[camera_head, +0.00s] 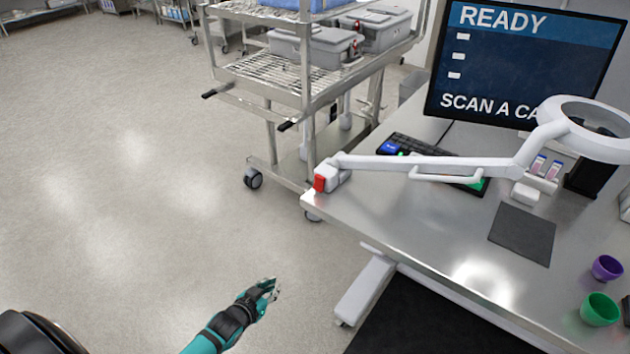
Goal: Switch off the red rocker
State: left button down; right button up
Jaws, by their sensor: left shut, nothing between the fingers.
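A red part (320,183), seemingly the red rocker, shows at the base of a white lamp arm at the table's near left corner. It is too small for me to tell its switch position. My left gripper (274,288) is shut and empty, low over the floor, left of the table. It is well apart from the red part, below and to the left of it in the picture. My right gripper is not in view.
The metal table (430,225) holds a monitor (520,65), a keyboard (410,147), a dark mat (523,234), a purple cup (606,267) and a green cup (599,309). A white magnifier lamp (440,165) reaches across it. A wire cart (290,85) stands behind. Floor on the left is clear.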

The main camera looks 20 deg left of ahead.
aim_at(319, 183)
pick_arm(q)
jog(key=w+d+r+t+h+b, duration=0.1)
jog(key=w+r+t, duration=0.1)
jog(key=r, duration=0.9)
jog(key=w+d+r+m+t+h+b, duration=0.1)
jog(key=w+r+t, duration=0.1)
jog(key=r, duration=0.9)
jog(key=w+d+r+t+h, duration=0.2)
jog(key=w+r+t, duration=0.1)
jog(key=r, duration=0.8)
jog(key=shift+m+t+b, duration=0.3)
jog(key=shift+m+b, duration=0.1)
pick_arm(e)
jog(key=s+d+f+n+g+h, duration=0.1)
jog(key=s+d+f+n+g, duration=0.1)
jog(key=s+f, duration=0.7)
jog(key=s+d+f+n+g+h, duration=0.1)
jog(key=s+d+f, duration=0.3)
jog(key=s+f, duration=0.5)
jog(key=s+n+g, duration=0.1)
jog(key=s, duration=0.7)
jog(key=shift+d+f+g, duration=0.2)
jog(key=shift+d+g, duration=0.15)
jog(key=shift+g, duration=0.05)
pick_arm(q)
jog(key=shift+w, duration=0.1)
